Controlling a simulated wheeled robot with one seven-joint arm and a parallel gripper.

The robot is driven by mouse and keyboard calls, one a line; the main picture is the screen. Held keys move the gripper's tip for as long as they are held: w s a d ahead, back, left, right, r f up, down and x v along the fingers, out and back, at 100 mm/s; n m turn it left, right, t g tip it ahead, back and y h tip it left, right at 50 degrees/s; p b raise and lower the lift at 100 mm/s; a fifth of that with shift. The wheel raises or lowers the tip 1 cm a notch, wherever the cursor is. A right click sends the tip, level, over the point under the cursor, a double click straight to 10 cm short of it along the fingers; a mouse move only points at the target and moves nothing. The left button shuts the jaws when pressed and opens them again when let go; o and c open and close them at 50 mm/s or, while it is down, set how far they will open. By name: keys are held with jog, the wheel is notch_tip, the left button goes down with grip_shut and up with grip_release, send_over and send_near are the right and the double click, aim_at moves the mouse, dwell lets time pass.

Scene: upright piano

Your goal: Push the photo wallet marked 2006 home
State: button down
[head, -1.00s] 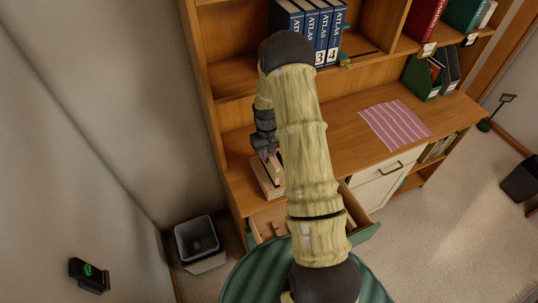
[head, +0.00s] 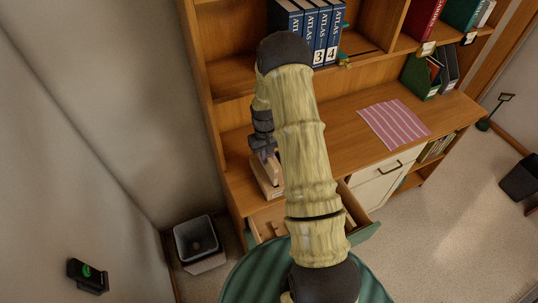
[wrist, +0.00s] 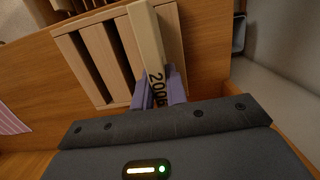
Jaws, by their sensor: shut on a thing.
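The cream photo wallet marked 2006 (wrist: 148,40) shows in the wrist view, its spine facing the camera and its number at the near end. My gripper (wrist: 160,90), with purple fingers, is shut on that near end. The wallet lies over the right part of a pale wooden slotted box (wrist: 72,48), standing proud of it; how deep it sits in a slot is hidden. Two dark empty slots show to its left. In the head view my gripper (head: 263,151) is above the box (head: 265,184) at the desk's left end, partly hidden by my arm.
An open drawer (head: 264,226) juts out below the desk top. Blue atlases (head: 288,17) stand on the shelf above. A pink striped cloth (head: 396,124) lies on the desk, with clear wood around it. A grey bin (head: 196,240) stands on the floor at left.

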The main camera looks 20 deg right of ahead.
aim_at(268, 165)
jog(key=shift+s+d+f+b, duration=0.1)
jog(key=shift+d+f+b, duration=0.15)
jog(key=shift+f+b, duration=0.25)
jog(key=shift+f+b, duration=1.35)
jog(key=shift+f, duration=0.95)
dwell(2.5)
jog(key=c, duration=1.3)
grip_release()
jog(key=r+b, duration=0.1)
jog(key=r, duration=0.4)
jog(key=w+r+b, duration=0.1)
jog(key=r, duration=0.5)
jog(key=w+r+b, duration=0.1)
jog(key=r, duration=0.5)
jog(key=shift+w+r, duration=0.15)
